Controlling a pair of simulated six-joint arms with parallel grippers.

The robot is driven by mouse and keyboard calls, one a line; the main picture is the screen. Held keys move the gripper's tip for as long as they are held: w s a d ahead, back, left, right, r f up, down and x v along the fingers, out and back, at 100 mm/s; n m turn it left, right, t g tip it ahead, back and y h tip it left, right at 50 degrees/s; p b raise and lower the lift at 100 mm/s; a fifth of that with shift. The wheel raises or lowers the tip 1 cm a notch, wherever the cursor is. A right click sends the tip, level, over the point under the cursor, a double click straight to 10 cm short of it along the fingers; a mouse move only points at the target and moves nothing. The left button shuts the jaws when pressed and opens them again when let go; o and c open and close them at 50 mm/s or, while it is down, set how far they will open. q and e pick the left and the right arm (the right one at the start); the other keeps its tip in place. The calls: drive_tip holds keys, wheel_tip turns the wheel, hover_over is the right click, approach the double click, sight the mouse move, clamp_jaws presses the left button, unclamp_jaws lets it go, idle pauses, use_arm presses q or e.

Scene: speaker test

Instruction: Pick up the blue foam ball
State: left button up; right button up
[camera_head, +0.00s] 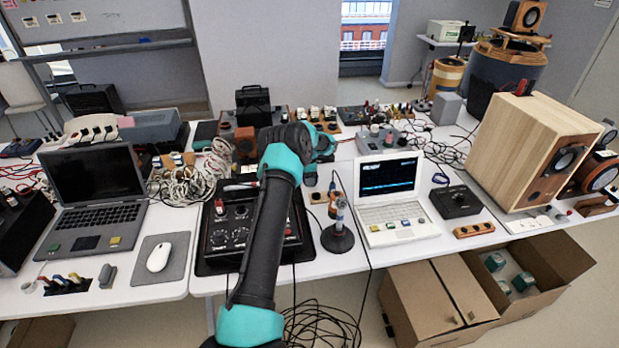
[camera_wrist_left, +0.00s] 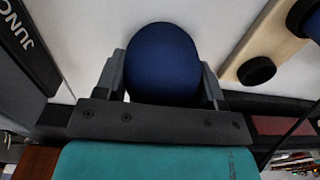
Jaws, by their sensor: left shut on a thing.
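The blue foam ball (camera_wrist_left: 162,52) sits between the two dark fingers of my left gripper (camera_wrist_left: 161,82) in the left wrist view. The fingers touch it on both sides, so the gripper is shut on it. A white surface lies behind the ball; I cannot tell whether the ball touches it. In the head view my left arm reaches over the table's middle, and its teal wrist (camera_head: 322,146) is near the back. The ball and fingertips are hidden there. My right gripper is not in view.
A black mixer panel (camera_head: 228,236), a soldering stand (camera_head: 338,236) and a white laptop (camera_head: 391,200) stand around my arm. A large wooden speaker (camera_head: 518,135) is at right, a dark laptop (camera_head: 97,187) at left. A wooden block with dark knobs (camera_wrist_left: 257,71) is beside the ball.

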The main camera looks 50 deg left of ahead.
use_arm(q)
drive_tip(key=shift+r, duration=0.1)
drive_tip(key=shift+s+d+r, duration=0.1)
drive_tip(key=shift+d+r, duration=0.05)
drive_tip(key=shift+r, duration=0.7)
drive_tip(key=shift+s+d+r, duration=0.1)
drive_tip(key=shift+d+r, duration=0.05)
drive_tip(key=shift+r, duration=0.7)
drive_tip(key=s+d, duration=0.3)
drive_tip(key=d, duration=0.1)
drive_tip(key=s+d+r, duration=0.1)
drive_tip(key=s+d, duration=0.6)
drive_tip(key=shift+d+r, duration=0.2)
drive_tip(key=shift+d, duration=0.1)
drive_tip(key=shift+r, duration=0.1)
drive_tip(key=s+d+r+m, duration=0.1)
drive_tip(key=d+r+m, duration=0.2)
drive_tip(key=d+r, duration=0.5)
drive_tip(key=s+d+r+m, duration=0.1)
drive_tip(key=d+r+m, duration=0.2)
drive_tip(key=d+r, duration=0.5)
wheel_tip(320, 180, up, 6)
drive_tip(key=shift+s+f, duration=0.15)
drive_tip(key=shift+s, duration=0.2)
drive_tip(key=shift+f, duration=0.2)
drive_tip(key=shift+f, duration=4.45)
